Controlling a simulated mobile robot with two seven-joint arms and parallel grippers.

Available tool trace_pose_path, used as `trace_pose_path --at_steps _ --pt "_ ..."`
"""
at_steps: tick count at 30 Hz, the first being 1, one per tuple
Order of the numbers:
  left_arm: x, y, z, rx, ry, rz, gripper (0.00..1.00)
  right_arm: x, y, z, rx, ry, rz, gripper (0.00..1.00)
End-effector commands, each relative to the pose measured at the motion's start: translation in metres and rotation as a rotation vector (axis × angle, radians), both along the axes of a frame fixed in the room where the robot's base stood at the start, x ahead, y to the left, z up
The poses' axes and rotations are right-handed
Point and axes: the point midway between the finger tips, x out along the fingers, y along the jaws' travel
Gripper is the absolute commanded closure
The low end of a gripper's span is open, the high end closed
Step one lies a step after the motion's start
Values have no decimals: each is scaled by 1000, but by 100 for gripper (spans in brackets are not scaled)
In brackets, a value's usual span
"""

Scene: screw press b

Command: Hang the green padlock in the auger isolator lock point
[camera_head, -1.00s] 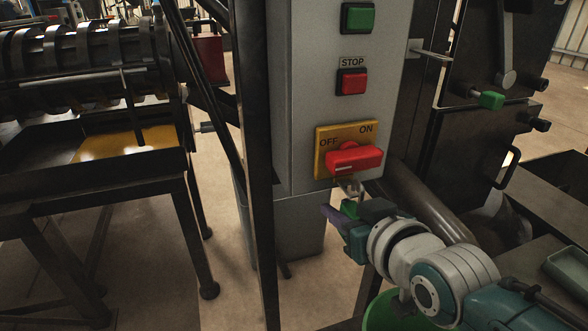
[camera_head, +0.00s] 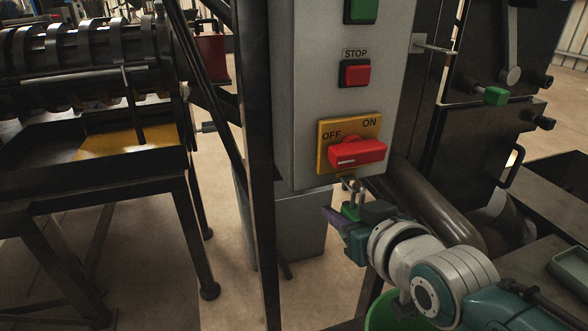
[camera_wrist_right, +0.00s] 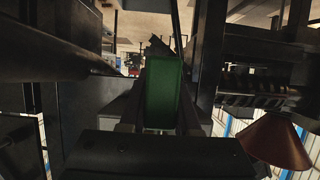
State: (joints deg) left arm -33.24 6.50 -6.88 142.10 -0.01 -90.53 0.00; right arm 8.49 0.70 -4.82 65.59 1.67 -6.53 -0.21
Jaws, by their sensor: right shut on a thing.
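The auger isolator is a yellow plate with a red rotary handle (camera_head: 357,153) on the grey control box, marked OFF and ON. The handle lies roughly level. A small metal lock point (camera_head: 350,183) shows just under the plate. My right gripper (camera_head: 345,220) is below it, shut on the green padlock (camera_head: 350,211). Only part of the padlock shows in the head view. In the right wrist view the green padlock body (camera_wrist_right: 164,92) stands between my fingers. The shackle is close to the lock point; I cannot tell whether it passes through. My left gripper is not in view.
The grey box (camera_head: 300,110) carries a red STOP button (camera_head: 355,73) and a green button (camera_head: 361,10). A dark post (camera_head: 258,170) stands left of it. A dark pipe (camera_head: 430,205) runs behind my right wrist. A green bucket (camera_head: 380,312) is below.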

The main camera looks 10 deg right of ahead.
Motion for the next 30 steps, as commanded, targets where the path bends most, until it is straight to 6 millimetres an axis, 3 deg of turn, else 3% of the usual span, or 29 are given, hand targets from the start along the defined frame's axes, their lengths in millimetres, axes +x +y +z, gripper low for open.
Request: trace_pose_path --at_steps 14,15,23,30 --pt "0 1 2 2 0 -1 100 1 0 1 0 -3 0 100" --pt "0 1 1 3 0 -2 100 1 0 1 0 -3 0 65" --pt "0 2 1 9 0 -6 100 0 0 1 0 -2 0 36" --pt "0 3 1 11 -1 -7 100 0 0 0 0 0 0 34"
